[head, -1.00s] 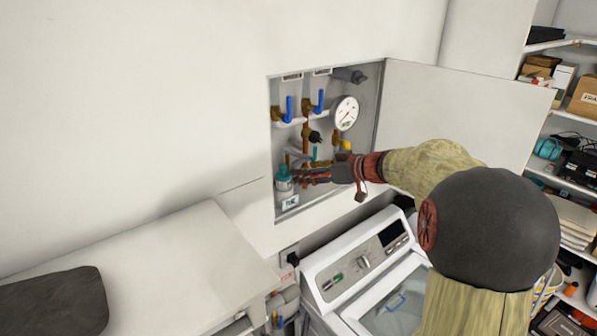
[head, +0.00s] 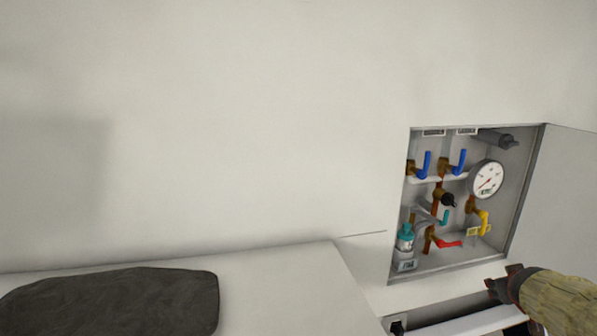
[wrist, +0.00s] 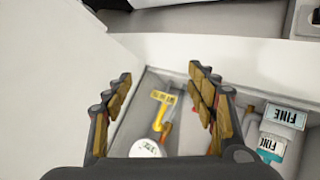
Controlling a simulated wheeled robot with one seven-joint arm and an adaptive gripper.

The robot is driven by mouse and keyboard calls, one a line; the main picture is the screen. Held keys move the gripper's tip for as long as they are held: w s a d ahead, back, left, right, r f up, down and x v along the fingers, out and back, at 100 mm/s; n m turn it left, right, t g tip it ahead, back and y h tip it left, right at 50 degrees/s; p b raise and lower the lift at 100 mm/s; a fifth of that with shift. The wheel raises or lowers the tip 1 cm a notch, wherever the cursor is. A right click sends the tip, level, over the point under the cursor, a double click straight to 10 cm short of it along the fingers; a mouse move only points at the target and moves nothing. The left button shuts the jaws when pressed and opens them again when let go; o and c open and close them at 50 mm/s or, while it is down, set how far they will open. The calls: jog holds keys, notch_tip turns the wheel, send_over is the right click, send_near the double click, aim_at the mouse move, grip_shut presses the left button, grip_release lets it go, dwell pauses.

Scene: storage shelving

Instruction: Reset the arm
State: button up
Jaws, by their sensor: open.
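My gripper (head: 503,286) is at the lower right of the head view, just outside the lower right corner of the recessed wall cabinet (head: 450,268). In the wrist view its two padded fingers (wrist: 163,88) are spread apart with nothing between them. The cabinet interior lies beyond them, with a yellow handle (wrist: 161,105) and part of a round gauge (wrist: 147,149). Most of my arm is outside the head view.
The cabinet holds blue-handled valves (head: 459,161), a gauge (head: 487,180), a red handle (head: 449,244) and a teal-capped bottle (head: 405,238). Its open door (head: 572,205) stands at right. A dark cloth-like object (head: 110,303) lies on the white counter (head: 285,290).

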jog(key=s+a+f+g+y+b, duration=0.1)
jog(key=s+a+f+y+b, duration=0.1)
jog(key=s+a+f+b, duration=0.6)
jog(key=s+a+f+g+y+b, duration=0.1)
jog(key=s+a+f+y+b, duration=0.1)
jog(key=s+a+f+b, duration=0.7)
jog(key=s+a+f+n+g+y+b, duration=0.1)
jog(key=s+a+f+y+b, duration=0.1)
jog(key=s+a+f+b, duration=0.7)
jog(key=a+f+b, duration=0.2)
jog(key=a+f, duration=0.4)
jog(key=a, duration=0.3)
jog(key=shift+a+y, duration=0.3)
jog(key=shift+y, duration=0.1)
jog(key=shift+c, duration=0.2)
